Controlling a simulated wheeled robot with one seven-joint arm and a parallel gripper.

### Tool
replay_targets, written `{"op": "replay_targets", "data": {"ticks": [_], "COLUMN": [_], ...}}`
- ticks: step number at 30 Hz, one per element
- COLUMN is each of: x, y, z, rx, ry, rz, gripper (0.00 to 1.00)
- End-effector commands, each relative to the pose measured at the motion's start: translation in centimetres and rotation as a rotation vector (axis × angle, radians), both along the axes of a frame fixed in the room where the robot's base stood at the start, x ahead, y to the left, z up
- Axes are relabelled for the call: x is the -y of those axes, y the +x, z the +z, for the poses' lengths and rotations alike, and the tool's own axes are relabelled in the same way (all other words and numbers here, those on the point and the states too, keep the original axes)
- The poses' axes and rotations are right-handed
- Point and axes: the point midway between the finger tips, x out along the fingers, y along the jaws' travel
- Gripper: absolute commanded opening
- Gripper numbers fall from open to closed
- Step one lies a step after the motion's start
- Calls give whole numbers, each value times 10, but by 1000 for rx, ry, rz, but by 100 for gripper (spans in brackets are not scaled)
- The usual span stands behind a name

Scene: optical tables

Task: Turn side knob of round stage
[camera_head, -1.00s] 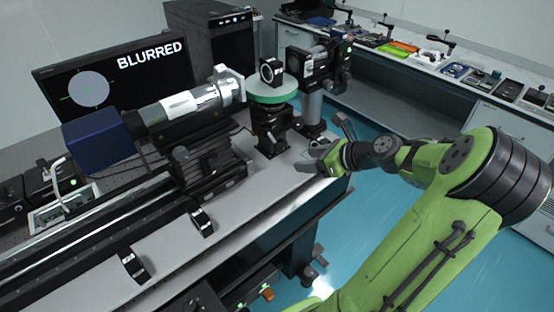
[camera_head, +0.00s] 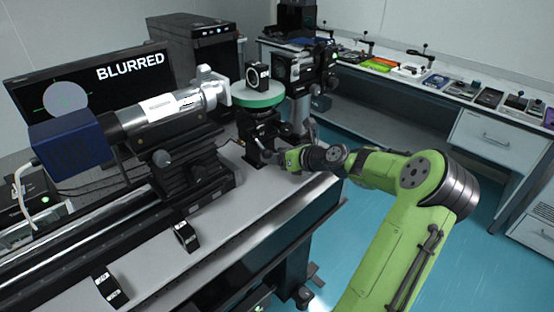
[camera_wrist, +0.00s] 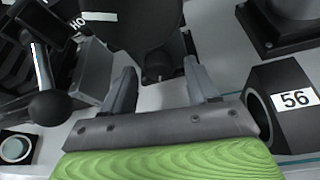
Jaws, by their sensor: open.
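The round stage (camera_head: 258,98) has a pale green disc top on a black mount, near the far end of the grey table in the head view. A black ring-shaped optic stands on the disc. My gripper (camera_head: 268,152) is low beside the mount, on its near right side. In the wrist view my gripper (camera_wrist: 160,70) is open, with its two grey fingers apart. A dark knob (camera_wrist: 158,66) projects from the black body between the fingertips, with visible gaps on both sides. In the head view the knob cannot be made out.
A lever with a black ball end (camera_wrist: 50,107) is left of the fingers. A black block labelled 56 (camera_wrist: 293,100) is close on the right. A camera and lens barrel (camera_head: 150,110) lie left of the stage. The monitor (camera_head: 88,85) reads BLURRED.

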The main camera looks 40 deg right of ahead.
Motion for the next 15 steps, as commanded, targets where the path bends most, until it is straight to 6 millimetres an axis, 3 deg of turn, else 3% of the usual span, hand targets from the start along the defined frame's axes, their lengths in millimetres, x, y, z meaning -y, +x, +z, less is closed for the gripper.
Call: {"op": "replay_targets", "data": {"ticks": [8,15], "x": [0,0], "y": [2,2], "z": [0,0], "rx": [0,0], "ry": [0,-1], "rz": [-1,-1], "gripper": [57,21]}}
